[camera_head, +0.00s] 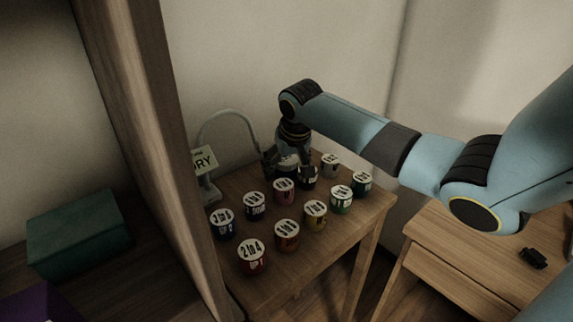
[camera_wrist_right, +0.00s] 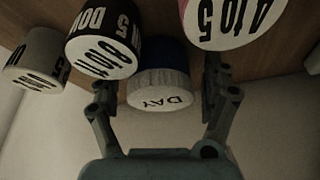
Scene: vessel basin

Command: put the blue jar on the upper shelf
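A blue jar (camera_wrist_right: 160,55) with a white lid marked "DAY" is between the fingers of my right gripper (camera_wrist_right: 160,78) in the right wrist view. Gaps show on both sides, so the fingers are open around it. In the head view my right gripper (camera_head: 288,165) is low at the back of the small wooden table (camera_head: 335,240), partly hiding this jar's white lid (camera_head: 287,160). Another dark blue jar (camera_head: 222,225) stands at the table's left. A wooden shelf unit (camera_head: 150,150) stands at the left; I cannot tell which level is the upper shelf. My left gripper is out of view.
Several labelled jars crowd the table, including a black one (camera_wrist_right: 103,45) and a pink one (camera_wrist_right: 222,20) close to my right gripper. A teal box (camera_head: 80,232) sits in the shelf unit. A wooden desk (camera_head: 470,255) is at right.

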